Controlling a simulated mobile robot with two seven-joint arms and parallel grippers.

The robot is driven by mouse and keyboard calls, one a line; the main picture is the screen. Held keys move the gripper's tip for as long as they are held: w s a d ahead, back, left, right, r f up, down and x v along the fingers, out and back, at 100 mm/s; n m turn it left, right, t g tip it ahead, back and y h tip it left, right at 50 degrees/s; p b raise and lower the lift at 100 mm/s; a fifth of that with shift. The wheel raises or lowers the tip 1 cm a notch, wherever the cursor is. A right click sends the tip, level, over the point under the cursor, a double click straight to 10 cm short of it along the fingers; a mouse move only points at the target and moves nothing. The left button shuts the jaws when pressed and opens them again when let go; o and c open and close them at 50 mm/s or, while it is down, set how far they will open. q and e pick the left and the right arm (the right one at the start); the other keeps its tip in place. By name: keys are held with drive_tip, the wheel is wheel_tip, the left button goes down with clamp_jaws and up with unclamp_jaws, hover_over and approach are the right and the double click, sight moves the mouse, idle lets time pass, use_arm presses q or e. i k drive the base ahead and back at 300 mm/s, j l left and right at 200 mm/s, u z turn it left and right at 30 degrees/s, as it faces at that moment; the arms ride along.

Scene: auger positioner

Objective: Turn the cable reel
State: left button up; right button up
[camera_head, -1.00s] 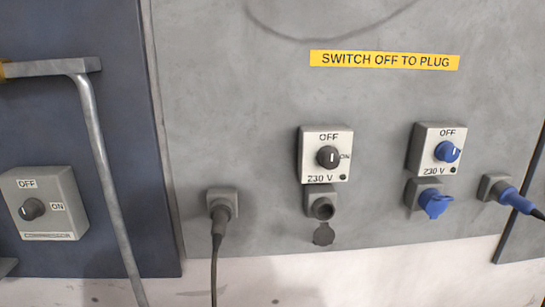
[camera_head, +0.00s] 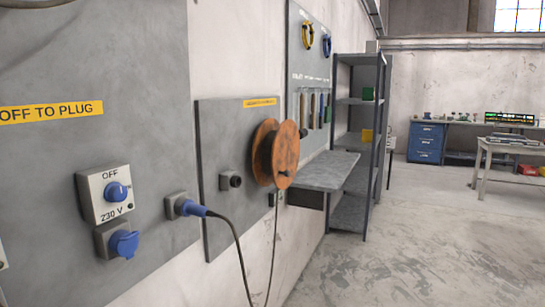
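The cable reel (camera_head: 284,154) is a round rusty-orange spool on a grey wall panel (camera_head: 221,215), near the middle of the head view. Its flat face points to the right, and a thin dark cable hangs down from it. A small dark round fitting (camera_head: 232,181) sits on the panel to the left of the reel. Neither of my grippers shows in the head view.
A nearer grey panel holds a blue 230 V switch (camera_head: 117,191), a blue socket (camera_head: 124,243) and a blue plug (camera_head: 190,208) with a drooping cable. A grey shelf unit (camera_head: 372,150) and wall bench (camera_head: 325,173) stand beyond the reel. The floor (camera_head: 430,255) at right is open.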

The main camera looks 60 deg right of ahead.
sight(286, 145)
drive_tip(key=z, duration=2)
drive_tip(key=i+l, duration=0.25)
drive_tip(key=i, duration=0.15)
drive_tip(key=i+l, duration=0.25)
drive_tip(key=i, duration=0.2)
drive_tip(key=i+l, duration=0.55)
drive_tip(key=i, duration=0.25)
